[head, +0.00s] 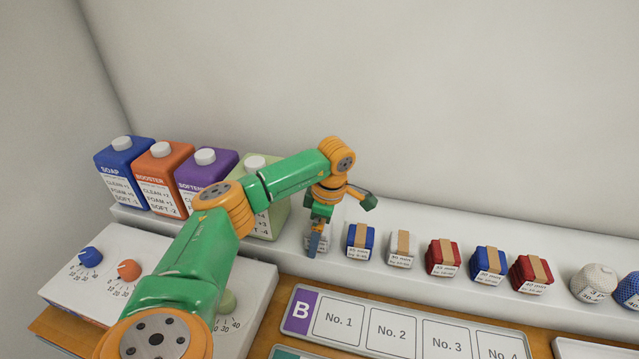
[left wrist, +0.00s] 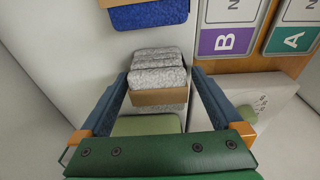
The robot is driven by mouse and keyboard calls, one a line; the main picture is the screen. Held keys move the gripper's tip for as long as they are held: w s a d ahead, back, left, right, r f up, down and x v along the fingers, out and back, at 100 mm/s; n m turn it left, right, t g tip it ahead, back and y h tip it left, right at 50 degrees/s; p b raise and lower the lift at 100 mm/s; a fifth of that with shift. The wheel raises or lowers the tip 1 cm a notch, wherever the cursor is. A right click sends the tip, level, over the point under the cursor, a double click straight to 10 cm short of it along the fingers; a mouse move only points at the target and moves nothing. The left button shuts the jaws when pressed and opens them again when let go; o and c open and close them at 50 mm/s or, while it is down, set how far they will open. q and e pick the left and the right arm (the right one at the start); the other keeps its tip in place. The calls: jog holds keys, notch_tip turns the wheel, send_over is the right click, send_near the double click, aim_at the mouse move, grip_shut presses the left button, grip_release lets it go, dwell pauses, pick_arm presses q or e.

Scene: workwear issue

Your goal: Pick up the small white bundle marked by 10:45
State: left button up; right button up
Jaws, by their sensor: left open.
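A small white bundle (head: 325,243) with a tan band stands at the left end of the row on the ledge, partly hidden by my left gripper (head: 316,240); its label is too small to read surely. In the left wrist view the same white bundle (left wrist: 158,78) lies between the two blue fingers of my left gripper (left wrist: 162,76), which is open with a finger on either side. Another white bundle (head: 403,250), labelled 30 min, stands two places to the right. My right gripper is in neither view.
A blue bundle (head: 360,240) stands close to the right of the first white bundle. Red (head: 443,257) and blue (head: 487,264) bundles follow along the ledge. A green jug (head: 272,215) stands close on the left. Panel B (head: 288,327) lies in front.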

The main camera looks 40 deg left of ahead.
pick_arm(q)
jog(key=shift+w+f, duration=0.2)
jog(key=shift+f, duration=0.05)
jog(key=shift+s+r, duration=0.1)
jog(key=shift+s, duration=0.05)
jog(key=c, duration=1.4)
